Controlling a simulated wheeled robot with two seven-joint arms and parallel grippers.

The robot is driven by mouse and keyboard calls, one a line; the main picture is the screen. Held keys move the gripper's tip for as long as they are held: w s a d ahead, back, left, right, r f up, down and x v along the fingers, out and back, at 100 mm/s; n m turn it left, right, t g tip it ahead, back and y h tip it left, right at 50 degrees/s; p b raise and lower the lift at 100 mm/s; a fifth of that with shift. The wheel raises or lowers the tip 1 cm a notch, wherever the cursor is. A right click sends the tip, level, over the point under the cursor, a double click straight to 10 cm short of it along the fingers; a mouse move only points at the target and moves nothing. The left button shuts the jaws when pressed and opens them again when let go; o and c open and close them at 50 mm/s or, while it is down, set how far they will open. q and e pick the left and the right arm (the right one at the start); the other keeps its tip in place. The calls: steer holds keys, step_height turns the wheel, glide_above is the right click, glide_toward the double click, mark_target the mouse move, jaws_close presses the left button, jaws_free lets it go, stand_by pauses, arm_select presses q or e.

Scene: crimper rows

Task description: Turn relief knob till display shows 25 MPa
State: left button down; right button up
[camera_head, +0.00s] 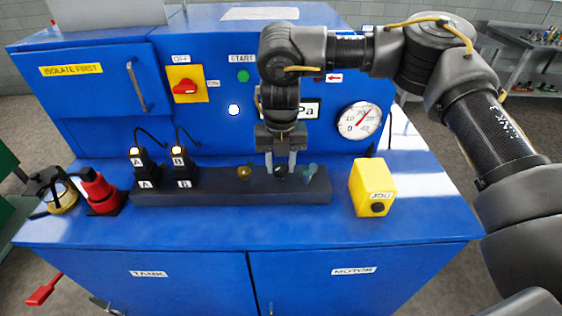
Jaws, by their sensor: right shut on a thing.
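My right gripper (281,166) points down at the black manifold block (215,190) on the blue bench. Its two pale fingers are shut on a small dark knob (281,171), which the fingers partly hide. The white display (311,109) on the blue back panel is mostly behind my right wrist. Only the letters "Pa" show, and the number is hidden. A round dial gauge (359,121) to its right has a red needle pointing up and right. My left gripper is not in view.
A brass knob (244,173) and a blue-grey fitting (311,170) flank the gripper on the block. Black connectors A (142,168) and B (182,168) stand at its left. A yellow JOG box (373,184) stands right. The bench's front strip is clear.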

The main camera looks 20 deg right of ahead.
mark_target(281, 167)
steer(key=o, duration=1)
step_height(281, 167, up, 11)
steer(key=b, duration=0.2)
steer(key=shift+f, duration=0.1)
